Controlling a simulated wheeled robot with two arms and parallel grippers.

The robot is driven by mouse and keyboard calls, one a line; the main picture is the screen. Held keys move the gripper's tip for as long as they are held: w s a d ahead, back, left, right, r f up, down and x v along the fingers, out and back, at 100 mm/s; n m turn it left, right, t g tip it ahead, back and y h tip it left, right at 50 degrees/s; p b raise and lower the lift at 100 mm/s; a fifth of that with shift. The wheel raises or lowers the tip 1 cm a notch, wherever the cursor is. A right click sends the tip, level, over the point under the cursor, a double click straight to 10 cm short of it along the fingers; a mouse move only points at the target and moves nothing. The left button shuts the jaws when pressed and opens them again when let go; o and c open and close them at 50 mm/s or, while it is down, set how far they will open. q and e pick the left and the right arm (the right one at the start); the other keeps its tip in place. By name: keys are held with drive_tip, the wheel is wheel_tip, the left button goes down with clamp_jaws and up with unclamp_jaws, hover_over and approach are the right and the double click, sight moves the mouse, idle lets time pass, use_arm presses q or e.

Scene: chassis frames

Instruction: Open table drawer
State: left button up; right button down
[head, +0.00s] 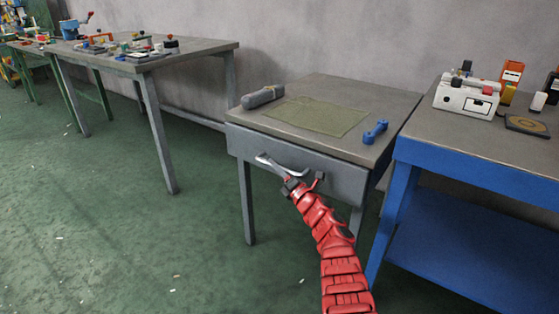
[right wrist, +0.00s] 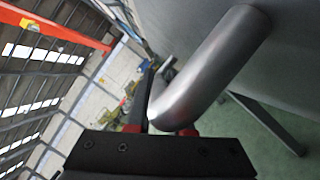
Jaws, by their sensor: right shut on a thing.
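The grey table (head: 400,103) stands in the middle of the head view with a drawer (head: 338,179) in its front. The drawer front looks flush with the table, so it appears closed. A silver bar handle (head: 270,161) is on the drawer front. My right gripper (head: 289,178), at the end of a red arm, is at the handle and shut on it. In the right wrist view the handle (right wrist: 212,62) is a thick bent metal bar running down between the fingers, beside the grey drawer front (right wrist: 290,60). My left gripper is not in view.
On the table lie a grey roll (head: 262,97), a green mat (head: 318,116) and a blue tool (head: 375,132). A blue workbench (head: 470,168) stands close on the right. A long grey table (head: 200,48) stands at the left. The green floor in front is clear.

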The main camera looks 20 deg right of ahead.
drive_tip(key=s+a+p, duration=0.4)
drive_tip(key=s+a, duration=0.8)
drive_tip(key=a, duration=0.3)
drive_tip(key=shift+a, duration=0.25)
drive_tip(key=c, duration=0.8)
unclamp_jaws()
drive_tip(key=shift+s, duration=0.15)
drive_tip(key=p+v, duration=0.1)
drive_tip(key=v, duration=1.6)
drive_tip(key=shift+f, duration=0.1)
